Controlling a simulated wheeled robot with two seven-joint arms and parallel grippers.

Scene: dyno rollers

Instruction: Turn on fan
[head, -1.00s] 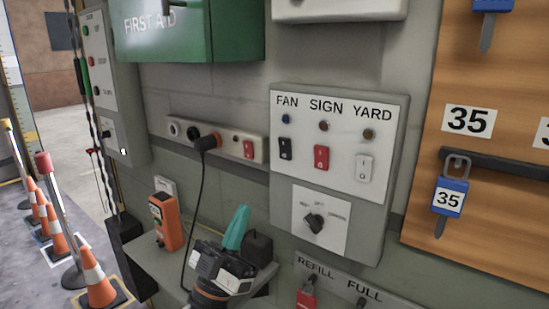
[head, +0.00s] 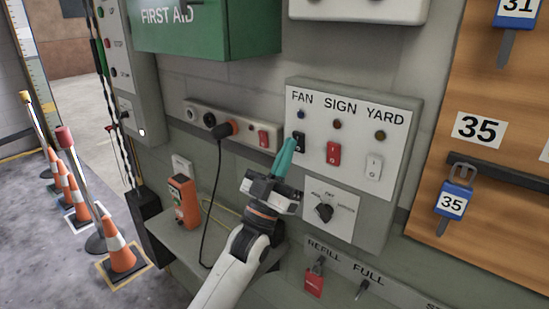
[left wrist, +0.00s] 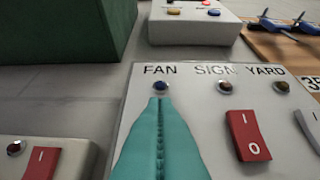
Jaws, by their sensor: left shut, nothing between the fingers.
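The grey switch box (head: 350,216) on the wall carries labels FAN, SIGN and YARD. The black FAN rocker switch (head: 299,139) sits under a small blue lamp (head: 301,115), also visible in the left wrist view (left wrist: 161,87). My left gripper (head: 288,145) has its teal fingers shut and empty, with the tips at or just in front of the FAN switch's left side. I cannot tell whether they touch it. In the left wrist view the fingers (left wrist: 160,105) hide the FAN switch and point up toward its lamp. My right gripper is not in view.
The red SIGN switch (head: 333,153) and white YARD switch (head: 373,167) are close on the right. A rotary knob (head: 324,212) is below. A power strip (head: 245,129) with a plugged cord is on the left. A green first aid box (head: 200,30) hangs above.

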